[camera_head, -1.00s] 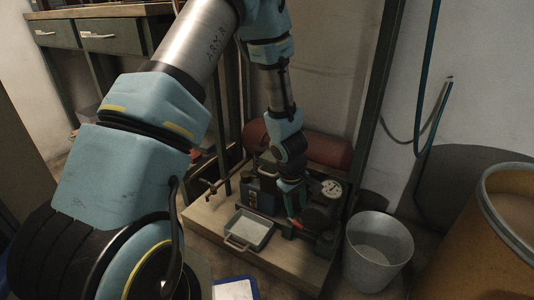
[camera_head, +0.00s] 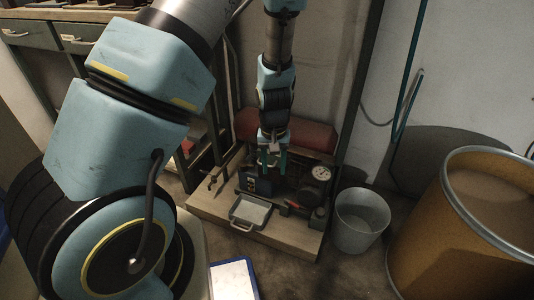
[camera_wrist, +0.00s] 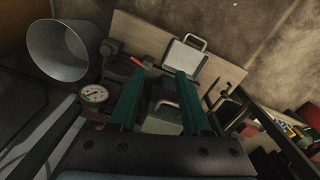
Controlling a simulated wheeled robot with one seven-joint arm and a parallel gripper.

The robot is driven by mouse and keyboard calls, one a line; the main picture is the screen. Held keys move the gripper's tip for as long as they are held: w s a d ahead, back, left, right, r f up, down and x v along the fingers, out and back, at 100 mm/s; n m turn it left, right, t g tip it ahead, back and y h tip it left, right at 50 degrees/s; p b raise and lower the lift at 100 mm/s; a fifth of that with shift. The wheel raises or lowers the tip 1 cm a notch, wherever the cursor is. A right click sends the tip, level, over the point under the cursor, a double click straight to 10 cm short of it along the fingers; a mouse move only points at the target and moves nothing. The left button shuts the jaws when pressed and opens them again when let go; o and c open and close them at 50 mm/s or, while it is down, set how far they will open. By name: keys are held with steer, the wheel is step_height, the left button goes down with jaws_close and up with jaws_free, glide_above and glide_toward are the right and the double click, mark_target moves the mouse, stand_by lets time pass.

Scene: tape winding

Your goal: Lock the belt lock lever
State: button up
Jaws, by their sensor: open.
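The winding machine (camera_head: 285,195) stands on a low wooden bench, with a dark body and a round white-faced gauge (camera_head: 321,173). A small red-handled lever (camera_head: 291,204) lies near its front right; I cannot tell for sure that it is the belt lock lever, or whether it is locked. The red part also shows in the wrist view (camera_wrist: 137,61), just beyond the left fingertip. My gripper (camera_head: 273,164) hangs above the machine, pointing down. In the wrist view my gripper (camera_wrist: 159,76) has its two green fingers wide apart with nothing held between them.
A metal tray with a handle (camera_head: 250,214) sits at the bench's front. A grey bucket (camera_head: 360,222) and a large brown drum (camera_head: 448,235) stand to the right. A red cylinder (camera_head: 310,135) lies behind the machine. A metal rod (camera_head: 215,178) stands at the left.

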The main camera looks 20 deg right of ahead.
steer(key=shift+a+r+m+p, duration=0.4)
steer(key=shift+a+r+m, duration=0.15)
steer(key=shift+r, duration=0.35)
steer(key=m+t+y+b, duration=0.1)
steer(key=m+t+b, duration=0.4)
steer(key=m+b, duration=1.75)
glide_toward(295, 205)
steer(key=b+x, duration=0.4)
steer(key=x, duration=0.4)
steer(key=shift+b, duration=0.4)
